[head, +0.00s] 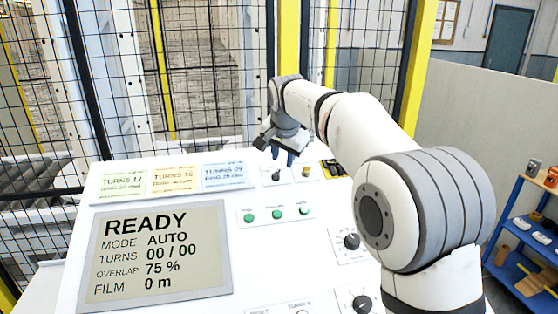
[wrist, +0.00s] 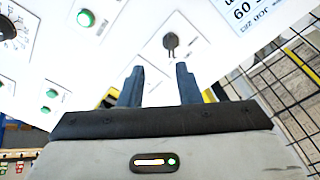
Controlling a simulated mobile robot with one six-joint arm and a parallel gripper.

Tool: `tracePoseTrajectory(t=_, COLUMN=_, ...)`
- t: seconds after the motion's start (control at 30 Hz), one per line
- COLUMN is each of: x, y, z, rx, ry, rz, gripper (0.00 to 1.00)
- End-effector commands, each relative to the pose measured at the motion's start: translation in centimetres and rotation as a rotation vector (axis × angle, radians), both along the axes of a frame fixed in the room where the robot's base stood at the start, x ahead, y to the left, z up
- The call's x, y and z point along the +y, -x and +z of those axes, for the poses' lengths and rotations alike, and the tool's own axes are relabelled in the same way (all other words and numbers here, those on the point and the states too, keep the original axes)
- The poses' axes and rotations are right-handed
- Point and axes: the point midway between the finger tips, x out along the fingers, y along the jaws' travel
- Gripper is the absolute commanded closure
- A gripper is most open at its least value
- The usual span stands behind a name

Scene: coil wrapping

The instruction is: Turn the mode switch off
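A small dark rotary switch (head: 277,174) sits on a white plate near the panel's back edge. It looks like the mode switch, but its label is too small to read. In the wrist view the dark switch (wrist: 171,41) lies beyond the fingertips, slightly above the gap between them. My gripper (head: 281,153) is open and empty, its two blue-grey fingers (wrist: 159,78) apart. It hangs above the back of the panel, close to the switch and not visibly touching it. The display (head: 158,255) reads READY, MODE AUTO, TURNS 00 / 00.
Three green buttons (head: 276,214) are in front, and a black dial (head: 351,241) is at the right. Recipe cards (head: 228,175) lie to the left. A mesh fence (head: 215,75) stands behind the panel.

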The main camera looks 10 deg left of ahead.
Motion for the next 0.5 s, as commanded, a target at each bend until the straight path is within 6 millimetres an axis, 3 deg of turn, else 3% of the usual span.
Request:
tracePoseTrajectory(t=0.17, x=1.8, y=-0.9, z=-0.2, rx=-0.004, ry=-0.015, rz=-0.011, gripper=0.69)
tracePoseTrajectory(t=0.5, x=2.5, y=-3.1, z=-4.7, rx=-0.004, ry=-0.014, rz=-0.010, gripper=0.69)
